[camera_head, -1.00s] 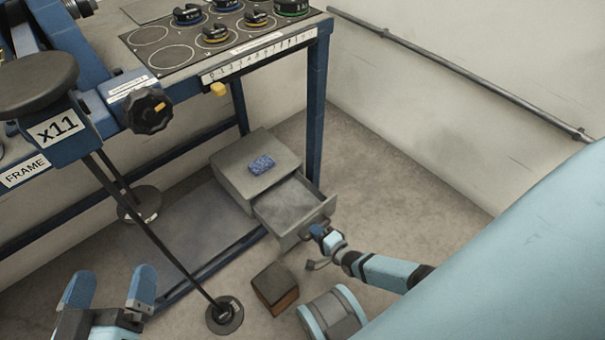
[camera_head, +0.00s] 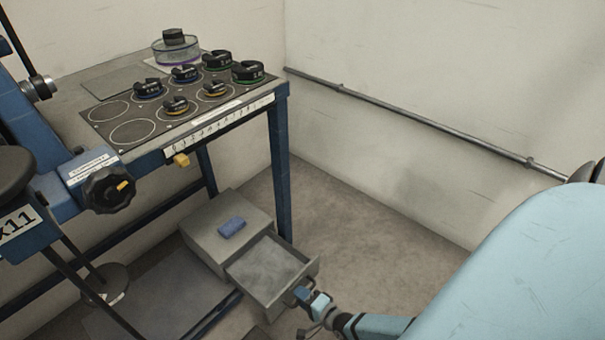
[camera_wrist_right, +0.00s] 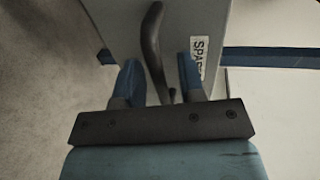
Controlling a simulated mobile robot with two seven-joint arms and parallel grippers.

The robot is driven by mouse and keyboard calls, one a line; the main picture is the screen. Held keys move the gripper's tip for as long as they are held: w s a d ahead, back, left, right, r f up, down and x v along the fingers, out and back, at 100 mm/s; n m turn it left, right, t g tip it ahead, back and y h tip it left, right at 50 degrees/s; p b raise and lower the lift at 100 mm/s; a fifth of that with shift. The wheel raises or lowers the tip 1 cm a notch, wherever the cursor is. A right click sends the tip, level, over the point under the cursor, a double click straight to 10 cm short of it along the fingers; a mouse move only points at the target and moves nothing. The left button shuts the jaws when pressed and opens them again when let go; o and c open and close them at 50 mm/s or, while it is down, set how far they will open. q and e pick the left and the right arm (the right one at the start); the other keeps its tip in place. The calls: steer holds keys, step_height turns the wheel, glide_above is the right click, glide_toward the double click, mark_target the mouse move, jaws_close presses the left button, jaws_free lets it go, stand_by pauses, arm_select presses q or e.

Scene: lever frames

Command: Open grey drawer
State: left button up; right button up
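The grey drawer (camera_head: 268,268) is pulled out of its grey cabinet (camera_head: 205,240) on the floor under the bench; its inside looks empty. My right gripper (camera_head: 303,293) is at the drawer's front face. In the right wrist view, a dark curved handle (camera_wrist_right: 151,45) on the grey front (camera_wrist_right: 186,22) lies between the two blue fingers of my right gripper (camera_wrist_right: 158,78). The fingers stand apart with gaps beside the handle, so the gripper looks open around it. A label, partly hidden by a finger, is on the front. My left gripper is out of view.
A black knob (camera_head: 108,190) is at left. Floor to the right (camera_head: 370,240) is clear.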

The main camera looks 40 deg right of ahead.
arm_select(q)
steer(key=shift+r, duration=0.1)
arm_select(e)
steer(key=shift+s, duration=0.1)
arm_select(q)
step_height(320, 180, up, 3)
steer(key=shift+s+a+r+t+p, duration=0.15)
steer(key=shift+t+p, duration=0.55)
steer(key=shift+p, duration=0.5)
arm_select(e)
steer(key=v, duration=0.7)
steer(key=shift+s, duration=0.15)
steer(key=shift+s, duration=0.1)
